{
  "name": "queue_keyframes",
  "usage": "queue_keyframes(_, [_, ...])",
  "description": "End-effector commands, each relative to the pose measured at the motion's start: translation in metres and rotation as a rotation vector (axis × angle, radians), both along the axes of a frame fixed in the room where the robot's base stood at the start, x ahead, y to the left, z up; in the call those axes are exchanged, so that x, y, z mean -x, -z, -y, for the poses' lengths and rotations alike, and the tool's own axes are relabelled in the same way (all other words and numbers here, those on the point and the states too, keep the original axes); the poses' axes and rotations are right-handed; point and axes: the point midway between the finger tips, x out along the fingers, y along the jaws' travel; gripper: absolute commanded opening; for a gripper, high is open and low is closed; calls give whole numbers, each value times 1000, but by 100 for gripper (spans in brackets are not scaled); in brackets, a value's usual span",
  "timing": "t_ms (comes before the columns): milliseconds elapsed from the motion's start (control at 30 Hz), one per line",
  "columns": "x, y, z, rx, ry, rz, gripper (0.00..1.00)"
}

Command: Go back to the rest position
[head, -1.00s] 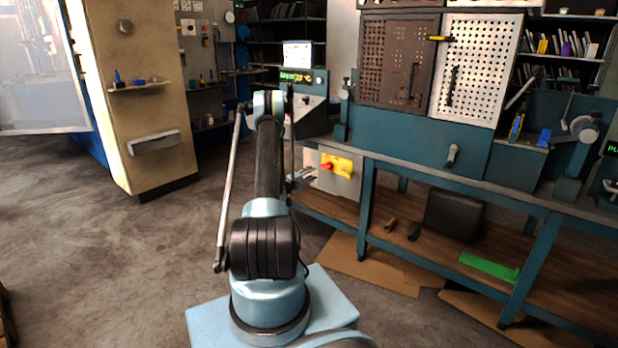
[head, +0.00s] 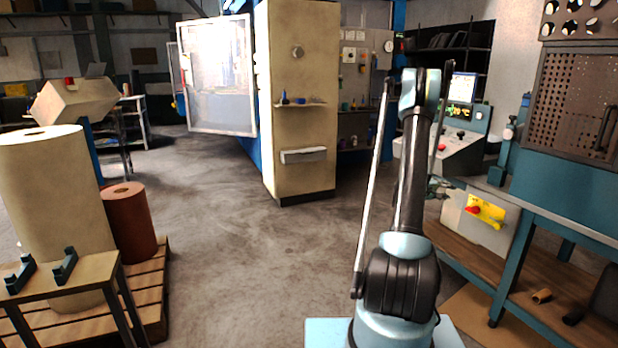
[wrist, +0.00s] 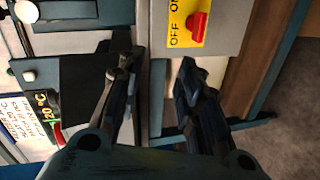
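In the wrist view my gripper (wrist: 156,75) shows two dark fingers spread apart with nothing between them. It is open and empty. Behind the fingers are a control panel with a 20 °C display (wrist: 46,112) and a grey box with a yellow plate and red OFF/ON switch (wrist: 198,28). In the head view my arm stands upright right of centre, and the gripper is mostly hidden behind it, in front of the bench.
The teal workbench (head: 560,226) runs along the right. A cream pillar (head: 298,110) stands ahead. At left are a big cream roll (head: 50,190) and a red-brown roll (head: 129,225) on a pallet (head: 152,300), with a small table (head: 85,272) in front. The middle floor is clear.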

Motion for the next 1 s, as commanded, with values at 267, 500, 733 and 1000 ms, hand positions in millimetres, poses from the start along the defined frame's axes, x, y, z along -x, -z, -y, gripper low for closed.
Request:
queue_keyframes(267, [29, -49, -42, -135, 12, 23, 33])
queue_keyframes(500, [62, -81, -81, -255, 22, 34, 33])
queue_keyframes(733, [101, -104, -121, -370, 29, 36, 33])
queue_keyframes(1000, [153, -120, -169, -508, 36, 29, 33])
